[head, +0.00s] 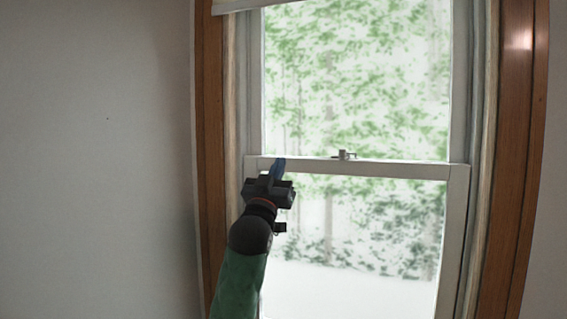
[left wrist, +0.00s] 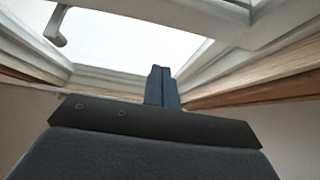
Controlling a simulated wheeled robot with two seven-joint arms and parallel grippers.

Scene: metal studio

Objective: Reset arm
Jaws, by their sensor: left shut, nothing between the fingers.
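My left gripper (head: 279,167) is raised in front of the window (head: 352,240), at the left end of the meeting rail in the head view. Its blue fingers are together with nothing between them. In the left wrist view the closed fingers (left wrist: 161,84) point up toward the window frame. I cannot tell whether the fingertips touch the rail. My right gripper is in neither view.
A metal window latch (head: 344,155) sits on the middle of the rail. A hook-shaped fitting (left wrist: 57,24) shows at upper left in the left wrist view. Brown wooden trim (head: 515,130) borders the window. A bare grey wall (head: 95,150) lies to the left.

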